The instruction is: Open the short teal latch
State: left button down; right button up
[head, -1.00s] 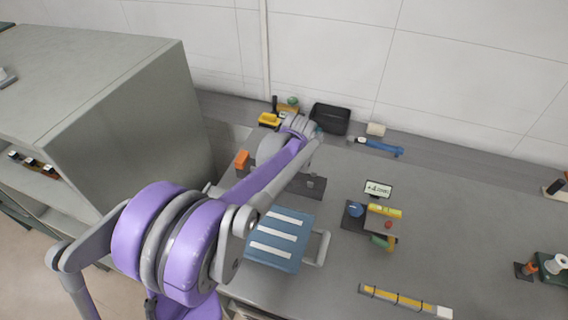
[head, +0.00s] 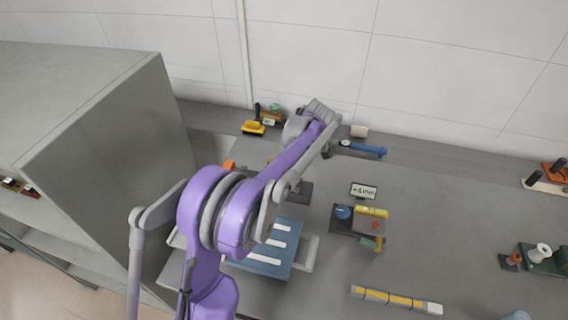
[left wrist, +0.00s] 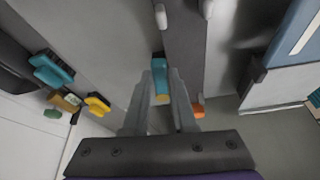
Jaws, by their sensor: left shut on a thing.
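In the left wrist view a short teal piece with a yellow-orange end (left wrist: 161,88) lies between the two fingers of my left gripper (left wrist: 166,75); it looks like the short teal latch. The fingers are shut on it, close to a dark grey strip (left wrist: 184,45). In the head view my left arm hides the gripper and the latch. A second, larger teal piece with dark parts (left wrist: 52,68) is at the left of the wrist view, apart from the gripper. My right gripper is in neither view.
A yellow tool (head: 253,128) stands at the back of the bench.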

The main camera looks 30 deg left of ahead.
pick_arm(q)
jog(key=shift+w+a+n+g, duration=0.1)
jog(key=shift+w+n+g, duration=0.3)
jog(key=shift+n, duration=0.5)
jog(key=shift+w, duration=0.1)
jog(key=c, duration=0.7)
grip_release()
jog(key=p+v, duration=0.1)
jog(key=v, duration=0.9)
jog(key=shift+r, duration=0.45)
